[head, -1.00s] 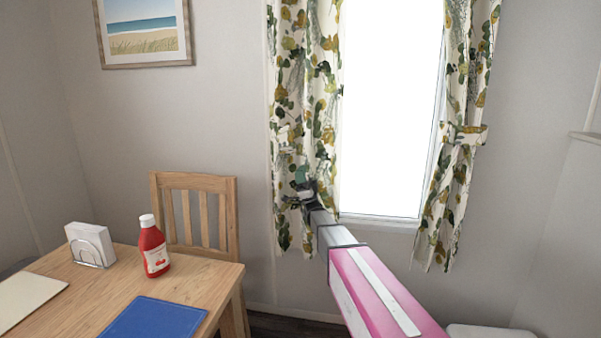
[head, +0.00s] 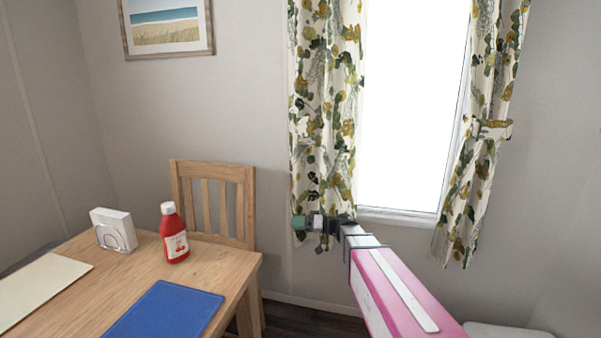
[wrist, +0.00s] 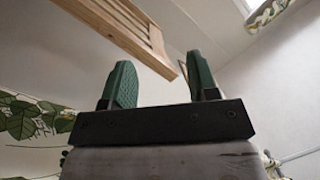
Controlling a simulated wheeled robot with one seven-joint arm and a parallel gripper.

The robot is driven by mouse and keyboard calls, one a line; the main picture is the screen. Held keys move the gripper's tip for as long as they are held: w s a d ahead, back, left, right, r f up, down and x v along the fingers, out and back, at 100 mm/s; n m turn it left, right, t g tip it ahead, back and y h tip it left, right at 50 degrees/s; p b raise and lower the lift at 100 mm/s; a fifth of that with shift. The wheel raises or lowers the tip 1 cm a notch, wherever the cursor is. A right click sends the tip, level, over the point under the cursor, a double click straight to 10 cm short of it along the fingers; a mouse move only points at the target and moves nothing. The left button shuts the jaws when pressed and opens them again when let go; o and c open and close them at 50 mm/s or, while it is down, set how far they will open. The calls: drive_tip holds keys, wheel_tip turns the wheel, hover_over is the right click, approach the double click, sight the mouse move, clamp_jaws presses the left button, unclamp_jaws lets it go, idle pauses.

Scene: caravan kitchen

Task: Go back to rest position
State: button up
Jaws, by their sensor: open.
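My gripper (head: 299,222) shows in the head view in front of the lower end of the left curtain (head: 322,110), to the right of the chair. The wrist view shows its two green fingers (wrist: 160,85) spread apart with nothing between them. My gripper is open and empty. Part of the wooden chair (wrist: 120,30) shows beyond the fingers in the wrist view; it also shows in the head view (head: 213,172).
A wooden table (head: 205,277) at lower left holds a red ketchup bottle (head: 174,234), a napkin holder (head: 113,230), a blue mat (head: 168,310) and a cream mat (head: 40,287). The window (head: 410,110) and right curtain (head: 487,130) are behind my arm.

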drive_tip(key=s+d+f+m+h, duration=0.3)
drive_tip(key=s+f+h, duration=0.35)
drive_tip(key=f, duration=0.25)
drive_tip(key=s+d+f+m+h, duration=0.2)
drive_tip(key=s+d+f+h, duration=0.1)
drive_tip(key=s+d, duration=0.1)
drive_tip(key=s+d+f+m+h, duration=0.2)
drive_tip(key=s+d+h, duration=0.1)
drive_tip(key=d, duration=0.4)
drive_tip(key=s+d+f+m+g+h, duration=0.1)
drive_tip(key=s+d+f+m+h, duration=0.1)
drive_tip(key=s+d+f+h, duration=0.1)
drive_tip(key=s+d+h, duration=0.1)
drive_tip(key=d+h, duration=0.1)
drive_tip(key=d, duration=0.1)
drive_tip(key=shift+s+f, duration=0.3)
drive_tip(key=shift+s, duration=0.05)
